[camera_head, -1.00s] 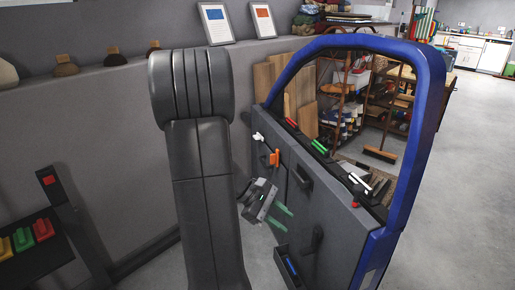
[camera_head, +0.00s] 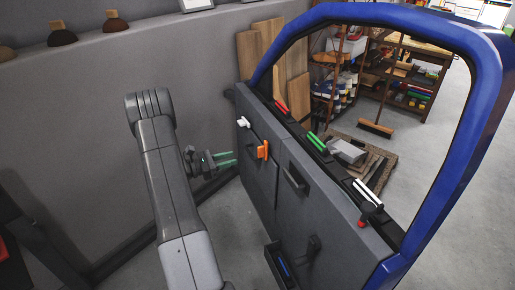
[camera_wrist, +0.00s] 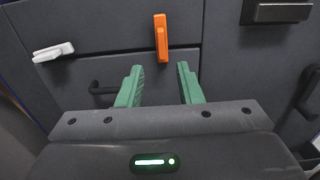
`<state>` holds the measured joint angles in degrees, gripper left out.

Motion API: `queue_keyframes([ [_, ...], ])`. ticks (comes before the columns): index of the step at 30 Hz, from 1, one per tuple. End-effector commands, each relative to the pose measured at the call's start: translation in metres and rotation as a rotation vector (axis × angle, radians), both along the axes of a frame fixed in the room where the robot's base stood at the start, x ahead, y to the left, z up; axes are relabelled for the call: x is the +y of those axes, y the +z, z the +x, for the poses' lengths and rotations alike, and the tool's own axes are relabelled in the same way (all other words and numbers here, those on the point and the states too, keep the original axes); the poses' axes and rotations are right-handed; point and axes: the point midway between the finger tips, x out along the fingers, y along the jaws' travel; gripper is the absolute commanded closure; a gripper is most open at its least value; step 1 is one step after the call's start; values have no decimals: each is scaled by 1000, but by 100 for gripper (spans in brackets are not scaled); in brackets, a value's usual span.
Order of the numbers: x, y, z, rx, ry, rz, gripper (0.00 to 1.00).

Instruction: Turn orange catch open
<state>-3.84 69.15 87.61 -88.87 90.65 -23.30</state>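The orange catch (camera_head: 263,150) is on the inner panel of the blue-framed car door (camera_head: 330,200), below and right of a white catch (camera_head: 243,122). In the wrist view the orange catch (camera_wrist: 161,38) stands nearly upright, ahead of my gripper and between the lines of its fingers. My gripper (camera_head: 229,159) has green fingers and is left of the door panel, apart from the catch. In the wrist view the fingers (camera_wrist: 160,85) are spread with nothing between them. The white catch (camera_wrist: 53,52) lies roughly level at upper left.
A dark pull handle (camera_head: 297,180) is right of the orange catch. A dark knob (camera_head: 312,243), an open bin (camera_head: 281,268) and a red-tipped piece (camera_head: 368,216) are on the door. A dark handle (camera_wrist: 104,88) sits below the catches.

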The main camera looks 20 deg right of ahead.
Motion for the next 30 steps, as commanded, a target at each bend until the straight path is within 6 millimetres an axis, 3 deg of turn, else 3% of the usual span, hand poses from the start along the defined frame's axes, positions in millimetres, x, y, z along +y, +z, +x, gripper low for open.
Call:
queue_keyframes([
  [15, -103, 0, 2, -1, -6, 2, 67],
  [22, -125, 0, 4, -1, -4, 2, 67],
  [30, -129, 0, 4, -1, -2, 2, 67],
])
